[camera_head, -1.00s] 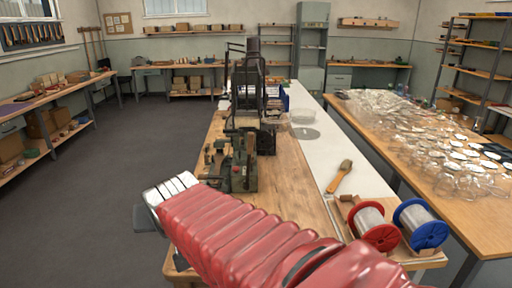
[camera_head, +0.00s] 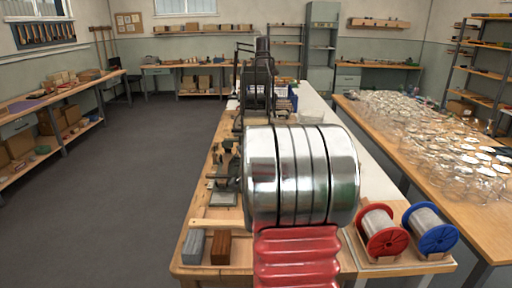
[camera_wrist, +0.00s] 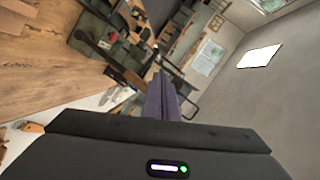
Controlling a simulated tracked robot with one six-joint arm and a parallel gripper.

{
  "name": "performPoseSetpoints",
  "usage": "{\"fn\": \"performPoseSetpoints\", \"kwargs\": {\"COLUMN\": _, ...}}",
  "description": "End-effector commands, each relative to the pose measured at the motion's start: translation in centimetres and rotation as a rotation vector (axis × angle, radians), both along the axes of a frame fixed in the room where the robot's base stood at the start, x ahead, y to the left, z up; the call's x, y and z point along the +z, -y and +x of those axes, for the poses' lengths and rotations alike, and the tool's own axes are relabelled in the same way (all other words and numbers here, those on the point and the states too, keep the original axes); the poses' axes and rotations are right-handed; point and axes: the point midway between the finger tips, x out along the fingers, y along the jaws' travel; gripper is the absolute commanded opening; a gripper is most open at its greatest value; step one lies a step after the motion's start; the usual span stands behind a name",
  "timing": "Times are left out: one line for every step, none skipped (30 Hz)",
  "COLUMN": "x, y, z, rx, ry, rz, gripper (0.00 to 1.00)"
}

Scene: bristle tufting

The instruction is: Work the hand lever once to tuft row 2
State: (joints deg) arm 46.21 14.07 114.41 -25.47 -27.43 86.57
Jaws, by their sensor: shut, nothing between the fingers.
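The tufting machine (camera_head: 259,84) stands on the wooden bench in the head view, a dark tall frame behind lower green and metal parts. My silver and red arm covers much of its near part. I cannot pick out the hand lever for sure in either view. In the wrist view my gripper (camera_wrist: 161,82) points ahead with its two dark fingers together and empty. Green and dark machine parts (camera_wrist: 97,32) show to the upper left of the fingers, apart from them in the picture. My gripper is hidden behind the arm in the head view.
A red spool (camera_head: 381,232) and a blue spool (camera_head: 430,229) stand at the bench's front right. A grey block (camera_head: 193,247), a brown block (camera_head: 218,247) and a light wooden rod (camera_head: 218,224) lie front left. The left floor is clear.

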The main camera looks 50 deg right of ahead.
Motion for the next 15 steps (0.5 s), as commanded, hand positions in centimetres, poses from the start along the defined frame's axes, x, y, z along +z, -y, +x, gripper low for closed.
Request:
{"fn": "performPoseSetpoints", "kwargs": {"x": -0.8, "y": 2.1, "z": -0.5, "rx": -0.019, "ry": 0.041, "rz": 0.025, "gripper": 0.0}}
{"fn": "performPoseSetpoints", "kwargs": {"x": -1.2, "y": 3.1, "z": -0.7, "rx": -0.026, "ry": 0.069, "rz": 0.04, "gripper": 0.0}}
{"fn": "performPoseSetpoints", "kwargs": {"x": -1.6, "y": 4.4, "z": -1.1, "rx": -0.035, "ry": 0.108, "rz": 0.06, "gripper": 0.0}}
{"fn": "performPoseSetpoints", "kwargs": {"x": -1.8, "y": 5.5, "z": -1.4, "rx": -0.041, "ry": 0.138, "rz": 0.075, "gripper": 0.0}}
{"fn": "performPoseSetpoints", "kwargs": {"x": -2.2, "y": 6.4, "z": -1.7, "rx": -0.045, "ry": 0.167, "rz": 0.09, "gripper": 0.0}}
{"fn": "performPoseSetpoints", "kwargs": {"x": -2.7, "y": 7.7, "z": -2.2, "rx": -0.052, "ry": 0.205, "rz": 0.111, "gripper": 0.0}}
{"fn": "performPoseSetpoints", "kwargs": {"x": -3.1, "y": 8.6, "z": -2.6, "rx": -0.056, "ry": 0.234, "rz": 0.127, "gripper": 0.0}}
{"fn": "performPoseSetpoints", "kwargs": {"x": -3.4, "y": 9.5, "z": -3.1, "rx": -0.059, "ry": 0.265, "rz": 0.143, "gripper": 0.0}}
{"fn": "performPoseSetpoints", "kwargs": {"x": -3.9, "y": 10.7, "z": -3.7, "rx": -0.062, "ry": 0.303, "rz": 0.165, "gripper": 0.0}}
{"fn": "performPoseSetpoints", "kwargs": {"x": -4.3, "y": 11.4, "z": -4.1, "rx": -0.064, "ry": 0.33, "rz": 0.18, "gripper": 0.0}}
{"fn": "performPoseSetpoints", "kwargs": {"x": -4.6, "y": 12.1, "z": -4.6, "rx": -0.065, "ry": 0.355, "rz": 0.194, "gripper": 0.0}}
{"fn": "performPoseSetpoints", "kwargs": {"x": -5.0, "y": 12.9, "z": -5.1, "rx": -0.063, "ry": 0.386, "rz": 0.212, "gripper": 0.0}}
{"fn": "performPoseSetpoints", "kwargs": {"x": -5.3, "y": 13.5, "z": -5.5, "rx": -0.065, "ry": 0.406, "rz": 0.224, "gripper": 0.0}}
{"fn": "performPoseSetpoints", "kwargs": {"x": -5.5, "y": 13.9, "z": -5.8, "rx": -0.064, "ry": 0.425, "rz": 0.234, "gripper": 0.0}}
{"fn": "performPoseSetpoints", "kwargs": {"x": -5.8, "y": 14.4, "z": -6.2, "rx": -0.062, "ry": 0.446, "rz": 0.247, "gripper": 0.0}}
